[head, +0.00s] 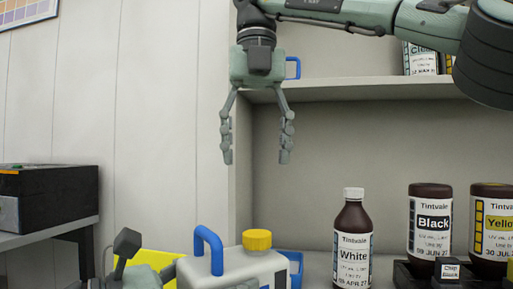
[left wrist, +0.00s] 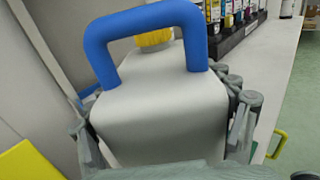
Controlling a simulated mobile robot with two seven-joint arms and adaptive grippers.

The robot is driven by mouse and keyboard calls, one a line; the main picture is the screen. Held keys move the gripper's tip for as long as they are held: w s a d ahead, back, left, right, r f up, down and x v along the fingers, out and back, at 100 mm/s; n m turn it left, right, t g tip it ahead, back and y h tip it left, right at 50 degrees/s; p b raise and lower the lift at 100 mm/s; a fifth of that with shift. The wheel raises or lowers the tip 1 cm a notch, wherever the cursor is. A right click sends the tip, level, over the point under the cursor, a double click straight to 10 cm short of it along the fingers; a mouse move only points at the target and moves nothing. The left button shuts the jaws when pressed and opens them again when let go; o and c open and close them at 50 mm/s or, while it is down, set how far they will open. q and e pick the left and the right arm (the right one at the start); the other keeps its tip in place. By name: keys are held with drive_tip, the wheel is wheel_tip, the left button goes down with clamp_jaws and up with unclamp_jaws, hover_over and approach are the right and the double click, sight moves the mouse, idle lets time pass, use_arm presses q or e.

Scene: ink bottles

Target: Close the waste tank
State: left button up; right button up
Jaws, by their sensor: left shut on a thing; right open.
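The waste tank (head: 235,268) is a pale grey-white container with a blue handle (head: 208,245) on top. A yellow cap (head: 257,240) sits on its top; I cannot tell whether it is tightened. In the left wrist view, the tank (left wrist: 160,110) fills the middle, with the cap (left wrist: 153,39) partly behind the handle. My left gripper (left wrist: 160,128) is shut on the tank body, fingers on both sides; part of it shows low in the head view. My right gripper (head: 256,159) is open and empty, pointing down, above the tank in the picture.
A white-labelled brown bottle (head: 352,240) stands right of the tank. Black (head: 430,220) and yellow (head: 492,225) ink bottles stand farther right at a dark rack. A shelf (head: 350,90) runs behind my right gripper. A black box (head: 45,195) is at left.

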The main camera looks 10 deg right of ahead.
sight(184, 287)
use_arm(q)
drive_tip(key=shift+f, duration=0.15)
drive_tip(key=o, duration=2.3)
drive_tip(key=v, duration=1.2)
